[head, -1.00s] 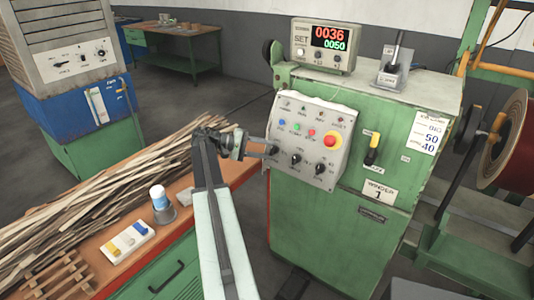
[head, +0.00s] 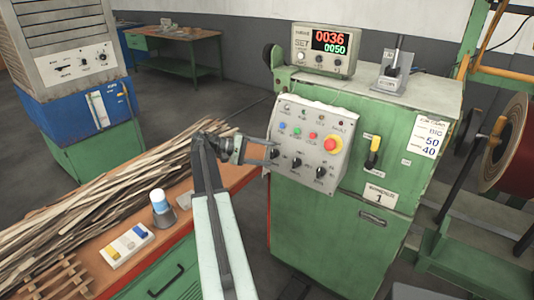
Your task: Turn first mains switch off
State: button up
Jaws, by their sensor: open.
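A green winder cabinet (head: 325,225) labelled 1 stands right of centre. On its front is a switch with a yellow and black handle (head: 374,151). Left of that is a sloping grey control panel (head: 305,178) with several coloured buttons, a red emergency knob (head: 333,143) and a row of black rotary knobs. Which of these is the mains switch I cannot read. My gripper (head: 273,153) is open at the panel's left edge, its fingers spread above and below the leftmost black knob. Whether they touch it I cannot tell. The gripper partly hides that knob.
An orange-topped bench (head: 232,181) with wooden strips (head: 100,190), a blue-and-white bottle (head: 159,200) and a white tray (head: 108,262) stands left. A counter box (head: 304,56) and a lever unit (head: 391,78) sit on the cabinet. A large reel (head: 508,150) is at right.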

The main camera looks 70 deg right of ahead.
jog(key=p+v, duration=0.1)
jog(key=v, duration=0.6)
jog(key=shift+w+p, duration=0.25)
jog(key=shift+p, duration=0.1)
jog(key=shift+a, duration=0.1)
